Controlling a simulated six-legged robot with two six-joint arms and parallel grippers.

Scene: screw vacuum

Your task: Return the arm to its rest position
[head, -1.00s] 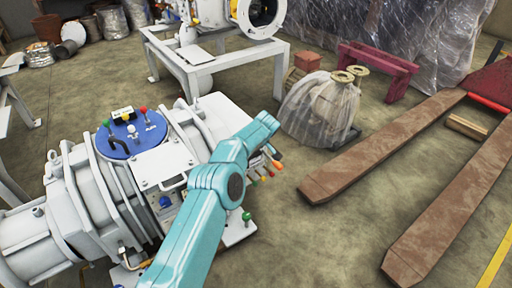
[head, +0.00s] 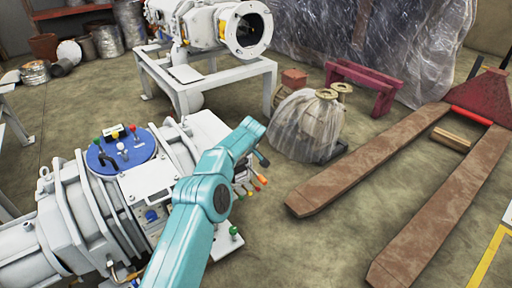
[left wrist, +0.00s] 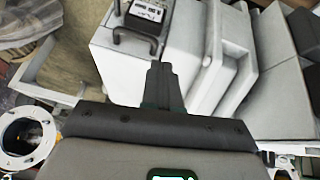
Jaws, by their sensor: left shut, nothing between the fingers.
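A teal arm link of mine (head: 205,200) rises from the bottom of the head view. It passes in front of the white and grey vacuum machine (head: 75,225), which has a round blue panel (head: 122,152) with coloured knobs on top. No gripper fingers show in the head view. In the left wrist view my left gripper (left wrist: 161,80) has its dark fingers shut together and empty. Behind them is a white boxy housing (left wrist: 125,60) with a dark handle and a small display. I cannot tell whether the fingers touch it. My right gripper is not in view.
Coloured levers (head: 250,184) stick out beside the arm. A white stand (head: 200,90) carries another machine behind. A plastic-wrapped item (head: 305,128) and a rusty two-pronged fork (head: 365,172) are on the right. Bare floor (head: 285,245) lies between the arm and the fork.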

